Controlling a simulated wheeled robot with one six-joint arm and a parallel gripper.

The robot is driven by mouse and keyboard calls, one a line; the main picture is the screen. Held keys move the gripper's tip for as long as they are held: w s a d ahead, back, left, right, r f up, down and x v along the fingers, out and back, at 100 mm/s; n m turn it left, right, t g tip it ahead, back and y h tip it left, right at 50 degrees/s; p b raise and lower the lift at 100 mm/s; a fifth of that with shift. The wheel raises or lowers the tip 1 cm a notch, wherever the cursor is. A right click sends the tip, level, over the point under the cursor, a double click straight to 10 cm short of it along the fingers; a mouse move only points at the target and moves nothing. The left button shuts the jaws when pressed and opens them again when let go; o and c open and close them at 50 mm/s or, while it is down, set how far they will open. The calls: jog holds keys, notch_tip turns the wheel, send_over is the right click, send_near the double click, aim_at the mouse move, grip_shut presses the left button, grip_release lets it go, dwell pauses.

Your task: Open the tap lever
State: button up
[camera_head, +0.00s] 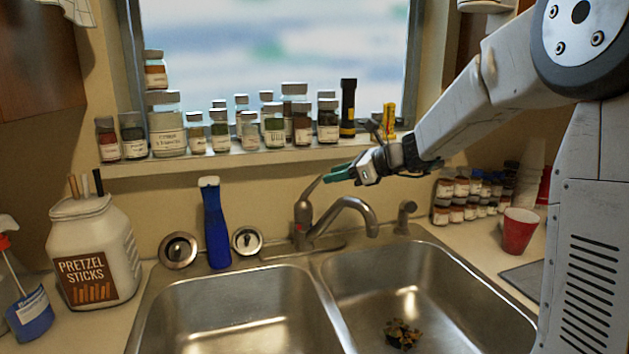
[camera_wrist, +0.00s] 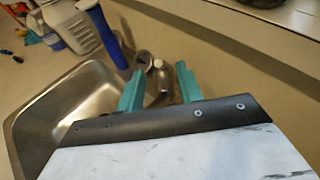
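The metal tap (camera_head: 303,222) stands on the sink's back rim behind the divider, its spout curving right. Its slim lever (camera_head: 313,187) rises from the top and slants up to the right. My gripper (camera_head: 338,175) is at the lever's upper end, with teal fingers pointing left. In the head view I cannot tell whether they touch the lever. In the wrist view, the two fingers of my gripper (camera_wrist: 158,80) stand well apart, with metal parts visible between them. The lever is not clearly made out there.
Jars line the windowsill (camera_head: 230,158) behind my gripper. A blue bottle (camera_head: 216,228) and two round strainers (camera_head: 178,250) stand left of the tap. A pretzel jug (camera_head: 95,250) is farther left. A red cup (camera_head: 519,231) and small jars are right. Both basins lie open below.

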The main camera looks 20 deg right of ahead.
aim_at(313, 186)
jog(key=x, duration=0.7)
jog(key=shift+s, duration=0.1)
grip_shut()
